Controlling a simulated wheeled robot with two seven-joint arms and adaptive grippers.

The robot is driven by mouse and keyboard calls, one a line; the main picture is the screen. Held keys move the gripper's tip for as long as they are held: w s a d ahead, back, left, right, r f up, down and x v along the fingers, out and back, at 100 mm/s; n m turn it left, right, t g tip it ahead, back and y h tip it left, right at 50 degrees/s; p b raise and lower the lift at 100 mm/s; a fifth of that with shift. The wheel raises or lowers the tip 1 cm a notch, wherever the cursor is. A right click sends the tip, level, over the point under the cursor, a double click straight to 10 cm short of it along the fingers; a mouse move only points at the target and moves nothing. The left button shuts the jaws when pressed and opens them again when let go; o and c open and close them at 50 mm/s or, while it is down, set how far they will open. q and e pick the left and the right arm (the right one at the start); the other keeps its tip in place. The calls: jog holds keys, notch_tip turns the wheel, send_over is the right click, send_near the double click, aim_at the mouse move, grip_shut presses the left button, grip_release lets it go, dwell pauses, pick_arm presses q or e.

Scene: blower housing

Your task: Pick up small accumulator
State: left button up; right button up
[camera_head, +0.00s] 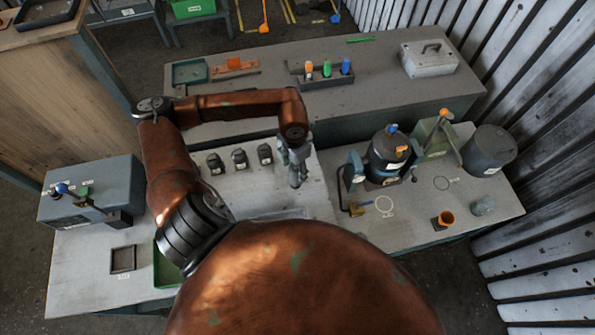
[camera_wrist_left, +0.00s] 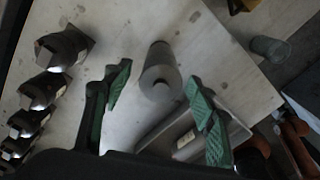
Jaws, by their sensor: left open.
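A plain grey cylinder (camera_wrist_left: 158,75), which looks like the small accumulator, stands on the light worktop in the left wrist view. My left gripper (camera_head: 297,173) is over the middle of the bench in the head view, pointing down. In the left wrist view its green-padded fingers (camera_wrist_left: 160,92) are spread apart, with the cylinder showing between them and a gap on each side. I cannot tell how far below the fingertips the cylinder is. In the head view the gripper hides that spot. My right gripper is not in view.
A shallow grey tray (camera_wrist_left: 222,130) lies close to the cylinder. Dark holders (camera_head: 240,159) stand in a row left of the gripper.

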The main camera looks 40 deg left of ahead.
pick_arm(q)
notch_tip(320, 180, down, 2)
jog(key=shift+w+f+p, duration=0.1)
jog(key=shift+w+p, duration=0.05)
jog(key=shift+p, duration=0.3)
notch_tip(320, 180, down, 3)
jog(key=shift+r, duration=0.1)
jog(key=shift+f, duration=0.2)
jog(key=c, duration=0.8)
jog(key=shift+w+r, duration=0.1)
grip_shut()
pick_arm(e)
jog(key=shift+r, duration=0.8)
